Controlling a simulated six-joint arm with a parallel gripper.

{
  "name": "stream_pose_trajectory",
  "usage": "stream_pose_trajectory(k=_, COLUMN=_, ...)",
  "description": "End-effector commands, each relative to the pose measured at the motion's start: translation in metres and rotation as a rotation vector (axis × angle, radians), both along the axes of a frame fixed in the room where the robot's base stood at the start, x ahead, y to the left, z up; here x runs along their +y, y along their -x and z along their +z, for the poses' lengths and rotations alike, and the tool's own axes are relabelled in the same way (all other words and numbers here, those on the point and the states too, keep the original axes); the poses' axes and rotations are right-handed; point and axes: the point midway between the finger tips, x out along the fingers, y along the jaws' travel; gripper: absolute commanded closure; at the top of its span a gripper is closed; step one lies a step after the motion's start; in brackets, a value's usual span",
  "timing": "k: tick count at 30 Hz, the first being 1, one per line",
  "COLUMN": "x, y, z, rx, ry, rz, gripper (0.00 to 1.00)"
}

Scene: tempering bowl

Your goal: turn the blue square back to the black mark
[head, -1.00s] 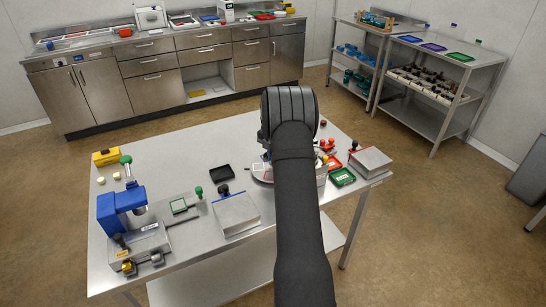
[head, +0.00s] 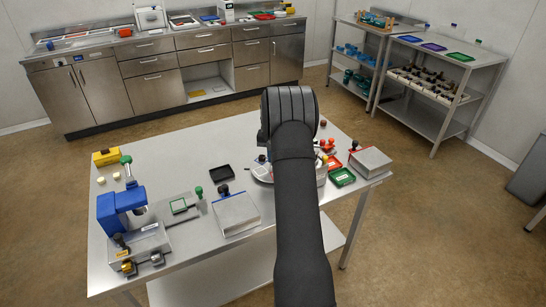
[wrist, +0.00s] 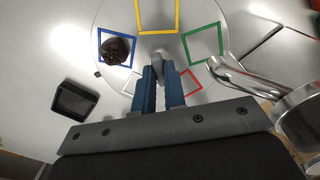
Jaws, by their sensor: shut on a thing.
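The round pale turntable (wrist: 215,15) carries coloured square outlines. The blue square (wrist: 101,46) is at its upper left in the wrist view, with a dark round piece (wrist: 117,50) inside it. A small black mark (wrist: 97,74) sits at the disc's left rim, close by the blue square's lower left corner. My gripper (wrist: 160,68) is shut at the disc's middle on what looks like a metallic centre knob (wrist: 150,62), mostly hidden by the fingers. In the head view my arm hides most of the turntable (head: 260,178).
Yellow (wrist: 157,31), green (wrist: 221,42), red (wrist: 198,84) and white (wrist: 136,84) squares share the disc. A metal vessel with a handle (wrist: 250,78) stands close at right. A black tray (wrist: 74,100) lies at left. A grey block (head: 237,214) stands left of my arm.

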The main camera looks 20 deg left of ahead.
Motion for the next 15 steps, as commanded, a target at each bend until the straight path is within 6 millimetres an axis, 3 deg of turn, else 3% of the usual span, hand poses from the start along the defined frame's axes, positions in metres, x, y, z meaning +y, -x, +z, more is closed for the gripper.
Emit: stream_pose_trajectory(k=15, x=0.0002, y=-0.0003, z=0.0007, rx=-0.001, ry=0.000, rz=0.069, gripper=1.00)
